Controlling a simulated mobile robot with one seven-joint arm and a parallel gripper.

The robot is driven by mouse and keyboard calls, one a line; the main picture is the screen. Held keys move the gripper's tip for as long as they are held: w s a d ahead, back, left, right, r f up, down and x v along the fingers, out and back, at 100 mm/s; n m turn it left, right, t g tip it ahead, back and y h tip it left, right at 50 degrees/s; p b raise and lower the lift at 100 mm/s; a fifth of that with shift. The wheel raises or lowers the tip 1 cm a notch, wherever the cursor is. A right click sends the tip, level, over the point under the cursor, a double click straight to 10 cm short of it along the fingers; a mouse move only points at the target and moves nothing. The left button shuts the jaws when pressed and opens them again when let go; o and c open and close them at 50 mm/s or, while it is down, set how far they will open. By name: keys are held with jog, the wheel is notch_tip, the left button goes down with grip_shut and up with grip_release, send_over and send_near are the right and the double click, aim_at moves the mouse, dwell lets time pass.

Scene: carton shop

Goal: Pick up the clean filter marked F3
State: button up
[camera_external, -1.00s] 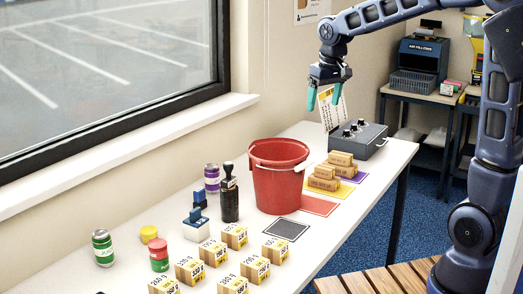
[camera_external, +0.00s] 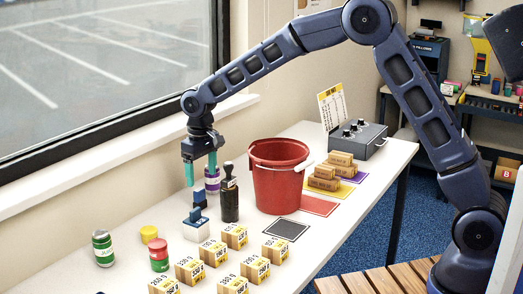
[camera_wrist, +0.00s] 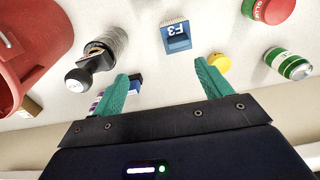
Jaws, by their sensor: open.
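A small blue and white block marked F3 (camera_wrist: 177,44) stands on the table in the wrist view, ahead of my fingertips and between their lines. It appears to be the white block with a blue top (camera_external: 196,229) in the external view. My gripper (camera_external: 201,174) is open and empty, pointing down above the window side of the table. Its green fingers also show in the wrist view (camera_wrist: 162,78), apart from the block. A second dark blue item (camera_wrist: 136,82) is partly hidden by the left finger; its marking is unreadable.
A black stamp-like bottle (camera_external: 229,195) and a purple-labelled can (camera_external: 212,180) stand close by. A red bucket (camera_external: 278,180) is to the right. Several small cartons (camera_external: 213,252) stand in front. A red jar (camera_external: 159,257), green can (camera_external: 103,250) and yellow lid (camera_external: 149,234) are left.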

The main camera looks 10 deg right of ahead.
aim_at(195, 209)
jog(key=a+f, duration=0.1)
jog(key=f, duration=0.1)
jog(key=s+a+f, duration=0.1)
jog(key=f, duration=0.2)
jog(key=a+f, duration=0.1)
jog(key=f, duration=0.2)
jog(key=shift+s+a+f, duration=0.25)
jog(key=shift+s+a, duration=0.05)
jog(key=shift+s, duration=0.1)
jog(key=shift+s+d+f, duration=0.1)
jog(key=shift+d+f, duration=0.05)
jog(key=shift+f, duration=0.75)
jog(key=shift+s+d+f, duration=0.1)
jog(key=shift+d+f, duration=0.1)
jog(key=shift+f, duration=0.7)
jog(key=shift+d+f, duration=0.15)
jog(key=shift+f, duration=0.75)
jog(key=c, duration=1.1)
jog(key=shift+o, duration=0.2)
jog(key=shift+r, duration=0.1)
